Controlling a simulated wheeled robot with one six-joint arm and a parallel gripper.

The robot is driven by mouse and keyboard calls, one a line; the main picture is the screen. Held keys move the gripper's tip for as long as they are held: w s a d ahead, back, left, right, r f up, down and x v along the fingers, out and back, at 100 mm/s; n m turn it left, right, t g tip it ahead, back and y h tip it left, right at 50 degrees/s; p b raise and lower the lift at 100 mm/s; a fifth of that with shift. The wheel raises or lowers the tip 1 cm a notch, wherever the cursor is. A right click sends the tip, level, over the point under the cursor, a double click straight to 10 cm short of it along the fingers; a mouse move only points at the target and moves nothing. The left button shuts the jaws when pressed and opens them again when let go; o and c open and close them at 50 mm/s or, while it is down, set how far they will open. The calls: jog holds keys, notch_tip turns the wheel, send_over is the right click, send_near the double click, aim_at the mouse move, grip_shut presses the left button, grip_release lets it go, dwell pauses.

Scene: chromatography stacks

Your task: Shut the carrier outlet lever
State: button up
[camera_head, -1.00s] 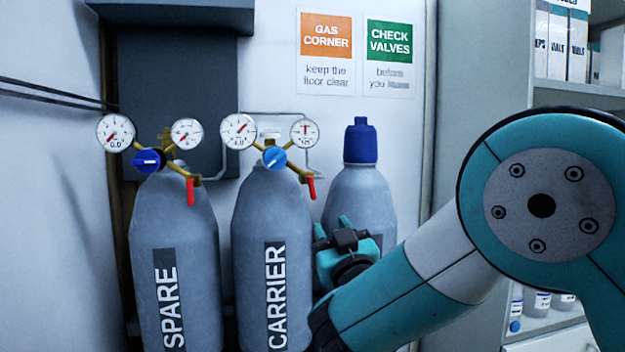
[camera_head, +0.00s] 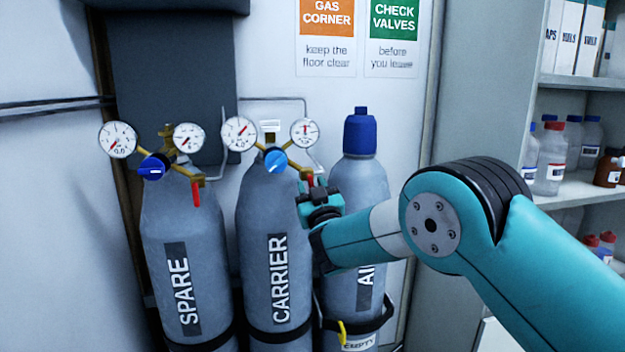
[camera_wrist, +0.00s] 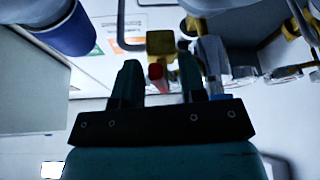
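The carrier cylinder (camera_head: 275,215) stands in the middle, with two gauges, a blue knob (camera_head: 276,160) and a brass outlet. Its red outlet lever (camera_head: 309,180) hangs at the right end of the outlet, partly hidden by my gripper (camera_head: 316,194). In the wrist view the red lever (camera_wrist: 156,74) shows below a brass block (camera_wrist: 160,43), between the two teal fingers of my gripper (camera_wrist: 158,78). The fingers are apart, with gaps beside the lever. I cannot tell whether the lever is fully between them in depth.
The spare cylinder (camera_head: 185,240), with its own red lever (camera_head: 196,193), stands to the left. The air cylinder (camera_head: 358,180) with a blue cap (camera_head: 361,132) stands close on the right. A shelf (camera_head: 580,190) with bottles is at far right.

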grip_shut()
jog(key=b, duration=0.3)
jog(key=shift+f+m+h+b, duration=0.3)
jog(key=shift+f+m, duration=0.05)
jog(key=shift+m, duration=0.05)
jog(key=m+b, duration=0.1)
jog(key=b, duration=0.2)
jog(key=shift+a, duration=0.1)
jog(key=b, duration=0.2)
jog(key=shift+a+m+t+h+b, duration=0.1)
jog(key=shift+m+t+h+b, duration=0.2)
jog(key=shift+m+h+b, duration=0.1)
jog(key=shift+r+m+b, duration=0.3)
jog(key=shift+m+b, duration=0.1)
jog(key=shift+b, duration=0.25)
jog(key=shift+r, duration=0.1)
